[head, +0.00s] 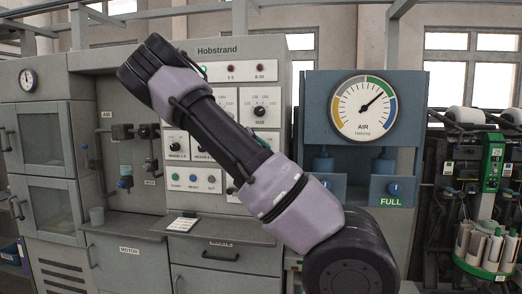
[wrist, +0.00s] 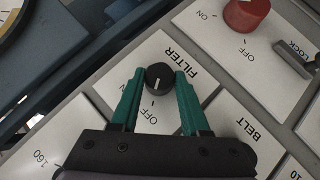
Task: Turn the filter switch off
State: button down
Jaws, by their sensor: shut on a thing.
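The filter switch (wrist: 158,77) is a small round black knob with a white pointer line, on a white plate lettered FILTER in the wrist view. The visible part of the line runs towards the picture's bottom, roughly at the OFF lettering.
A red knob (wrist: 241,14) with ON and OFF marks sits at the upper right of the wrist view, near a LOCK handle (wrist: 295,58). A BELT plate (wrist: 245,120) is beside the right finger. The head view shows an air gauge (head: 364,108) and a counter (head: 222,230).

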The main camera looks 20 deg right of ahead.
jog(key=shift+s+f, duration=0.1)
dwell(0.4)
jog(key=shift+c, duration=1.9)
grip_release()
jog(key=shift+a, duration=0.1)
jog(key=v, duration=1)
jog(key=shift+a, duration=0.3)
